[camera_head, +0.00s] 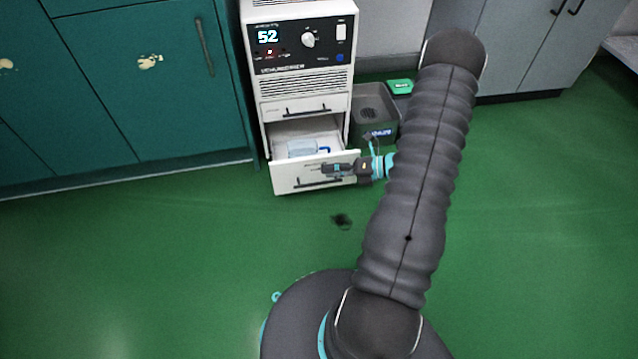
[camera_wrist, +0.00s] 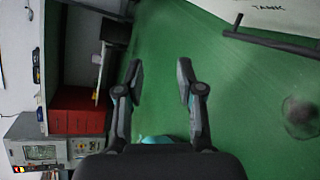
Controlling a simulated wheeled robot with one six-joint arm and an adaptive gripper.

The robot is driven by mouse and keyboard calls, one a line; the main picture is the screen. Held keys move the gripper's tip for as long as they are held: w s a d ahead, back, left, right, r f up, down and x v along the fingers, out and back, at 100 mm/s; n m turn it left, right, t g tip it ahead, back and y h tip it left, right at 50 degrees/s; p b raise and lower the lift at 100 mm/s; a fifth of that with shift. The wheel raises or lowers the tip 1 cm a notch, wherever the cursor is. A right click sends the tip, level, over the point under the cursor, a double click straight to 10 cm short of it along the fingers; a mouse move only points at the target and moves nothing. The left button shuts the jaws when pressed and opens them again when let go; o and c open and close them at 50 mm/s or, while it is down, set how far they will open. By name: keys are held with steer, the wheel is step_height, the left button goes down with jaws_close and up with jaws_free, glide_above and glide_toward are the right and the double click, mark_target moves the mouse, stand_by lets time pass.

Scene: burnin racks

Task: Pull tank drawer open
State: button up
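The tank drawer (camera_head: 287,183) is the lower white drawer of the dehumidifier (camera_head: 302,83). It stands pulled out, with a clear container (camera_head: 302,148) and a small blue part visible inside. Its front, marked TANK, also shows in the wrist view (camera_wrist: 290,14). Its dark bar handle (camera_wrist: 270,40) lies at the upper right there, outside my fingers. My gripper (camera_wrist: 160,76) is open, with only green floor visible between the fingertips. In the head view my gripper (camera_head: 338,169) is by the right part of the drawer front; contact cannot be told.
The upper drawer (camera_head: 297,108) looks shut. A dark grey bin (camera_head: 375,112) stands right of the dehumidifier, near my wrist. Teal cabinets (camera_head: 150,85) are at left and grey cabinets (camera_head: 530,40) at back right. Green floor in front is open, with a dark spot (camera_head: 341,221).

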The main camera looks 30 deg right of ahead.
mark_target(319, 183)
steer(key=s+d+f+m+t+h, duration=0.2)
steer(key=d+f+m+t, duration=0.1)
steer(key=f+m, duration=0.35)
steer(key=s+d+f+m+t+h, duration=0.25)
steer(key=d+f+m, duration=0.2)
steer(key=f, duration=0.35)
steer(key=shift+m+y, duration=0.25)
steer(key=shift+m, duration=0.25)
steer(key=x, duration=1.5)
steer(key=shift+r+b, duration=0.3)
jaws_close()
